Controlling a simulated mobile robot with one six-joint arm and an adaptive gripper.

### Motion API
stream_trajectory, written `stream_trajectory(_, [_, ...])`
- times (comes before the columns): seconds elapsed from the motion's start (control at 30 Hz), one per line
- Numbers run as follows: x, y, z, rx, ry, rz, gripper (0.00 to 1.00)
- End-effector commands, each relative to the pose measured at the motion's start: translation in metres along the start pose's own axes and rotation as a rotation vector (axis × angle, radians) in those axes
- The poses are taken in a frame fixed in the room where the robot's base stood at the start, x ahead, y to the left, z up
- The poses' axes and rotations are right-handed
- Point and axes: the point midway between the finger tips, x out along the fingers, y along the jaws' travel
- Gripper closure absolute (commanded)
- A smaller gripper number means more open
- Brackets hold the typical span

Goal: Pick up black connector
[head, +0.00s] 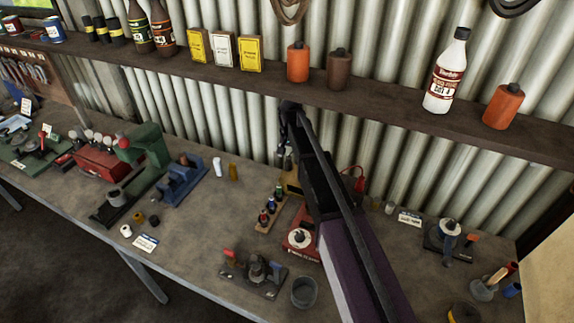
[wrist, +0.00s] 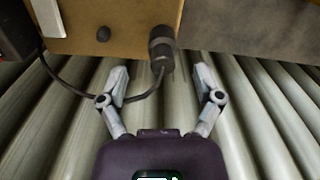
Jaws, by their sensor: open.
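The black connector (wrist: 162,45) is a dark ribbed cylinder at the edge of a tan-yellow box (wrist: 125,22) in the wrist view. A black cable (wrist: 140,98) leaves its lower end and loops left under the left finger. My gripper (wrist: 162,76) is open, with one finger either side of the connector's lower end and cable. The fingertips appear not to touch the connector. In the head view my gripper (head: 284,158) points down over the yellow box (head: 292,183), close to the corrugated wall. The connector cannot be made out there.
A small dark knob (wrist: 103,34) sits on the box left of the connector. A red device (head: 300,240) and a rack of small bottles (head: 268,212) stand on the workbench (head: 200,235) nearby. A loaded shelf (head: 390,98) runs along the wall above the bench.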

Motion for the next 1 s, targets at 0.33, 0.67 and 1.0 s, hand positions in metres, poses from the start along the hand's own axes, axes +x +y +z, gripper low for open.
stream_trajectory(0.33, [0.031, -0.003, 0.002, 0.001, 0.0, 0.0, 0.16])
stream_trajectory(0.67, [0.042, -0.002, 0.001, 0.001, 0.0, 0.0, 0.16])
stream_trajectory(1.0, [0.041, -0.002, 0.001, 0.002, 0.0, 0.0, 0.16])
